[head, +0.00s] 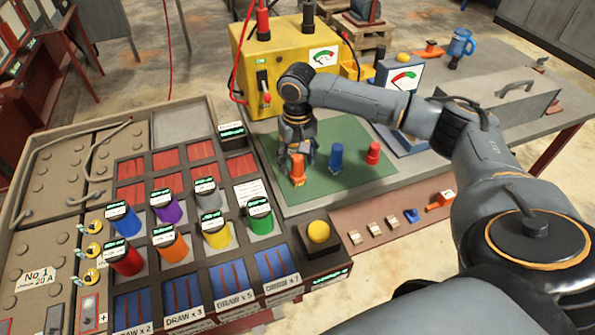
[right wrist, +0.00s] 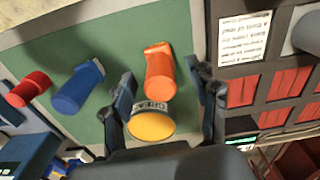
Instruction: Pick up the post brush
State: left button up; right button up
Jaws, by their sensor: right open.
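My right gripper (head: 300,158) is open above the left part of the green mat (head: 340,187). Its fingers also show in the right wrist view (right wrist: 163,95). An orange upright piece (head: 298,172) stands on the mat just below the gripper. In the right wrist view the orange piece (right wrist: 160,75) lies between the open fingers, with a labelled yellow round face in front. A blue piece (head: 336,156) and a red piece (head: 373,153) stand to its right. I cannot tell for sure which thing is the post brush. My left gripper is not in view.
A yellow meter box (head: 270,70) stands behind the mat. A panel of coloured cylinders (head: 165,212) is at the left, with a yellow button (head: 318,231) at its corner. Small blocks (head: 373,229) and an orange item (head: 440,200) lie in front of the mat.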

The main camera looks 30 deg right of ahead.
aim_at(297, 169)
jog(key=shift+f, duration=1.85)
jog(key=c, duration=1.2)
jog(key=shift+c, duration=0.2)
